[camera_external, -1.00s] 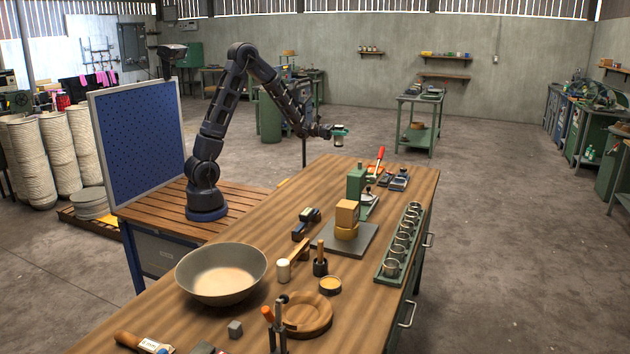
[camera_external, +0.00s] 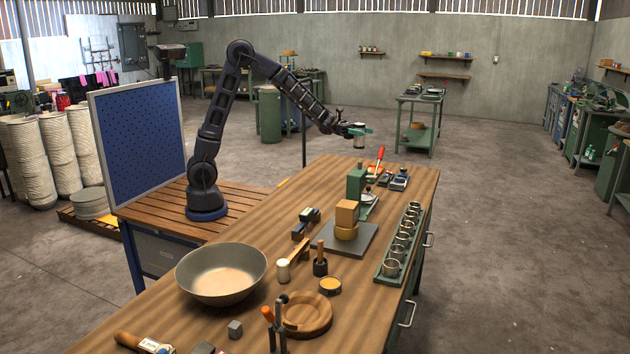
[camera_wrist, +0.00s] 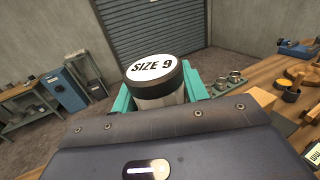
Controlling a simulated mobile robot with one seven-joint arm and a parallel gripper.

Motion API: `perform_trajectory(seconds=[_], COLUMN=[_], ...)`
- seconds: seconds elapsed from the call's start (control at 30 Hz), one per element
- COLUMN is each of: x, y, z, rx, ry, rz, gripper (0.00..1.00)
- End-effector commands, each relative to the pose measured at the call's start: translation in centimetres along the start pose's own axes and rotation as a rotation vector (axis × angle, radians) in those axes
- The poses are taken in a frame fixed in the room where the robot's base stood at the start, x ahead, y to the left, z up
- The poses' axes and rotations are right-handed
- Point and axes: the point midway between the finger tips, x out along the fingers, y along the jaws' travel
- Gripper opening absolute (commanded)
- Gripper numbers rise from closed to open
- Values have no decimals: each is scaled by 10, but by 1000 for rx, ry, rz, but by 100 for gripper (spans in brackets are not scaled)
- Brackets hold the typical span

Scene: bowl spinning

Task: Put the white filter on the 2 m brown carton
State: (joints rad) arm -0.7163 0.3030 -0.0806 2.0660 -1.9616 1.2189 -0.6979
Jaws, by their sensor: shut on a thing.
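My gripper (camera_external: 359,132) has teal fingers and is shut on a small cylindrical jar (camera_external: 359,143), held in the air beyond the far end of the workbench. In the wrist view the jar has a dark rim and a white round top (camera_wrist: 152,67) reading "SIZE 9", and it sits upright between the teal fingers. I cannot pick out a white filter or a 2 m brown carton by those names.
The wooden workbench (camera_external: 250,318) carries a large grey bowl (camera_external: 215,290), a green rack of metal cups (camera_external: 391,267), a round wooden ring (camera_external: 325,318), a green press (camera_external: 355,183) and small tools. A blue pegboard (camera_external: 142,145) stands beside my arm. The air around the jar looks clear.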

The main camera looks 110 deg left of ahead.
Motion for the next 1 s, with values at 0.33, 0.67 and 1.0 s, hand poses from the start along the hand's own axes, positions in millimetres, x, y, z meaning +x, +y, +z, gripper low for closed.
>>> perform_trajectory(seconds=[0.33,0.67,1.0], x=[97,153,166], y=[-118,-225,-260], z=[35,63,58], rx=[-1,1,-1], ry=[4,18,26], rz=[-267,-478,-543], gripper=[19,19,19])
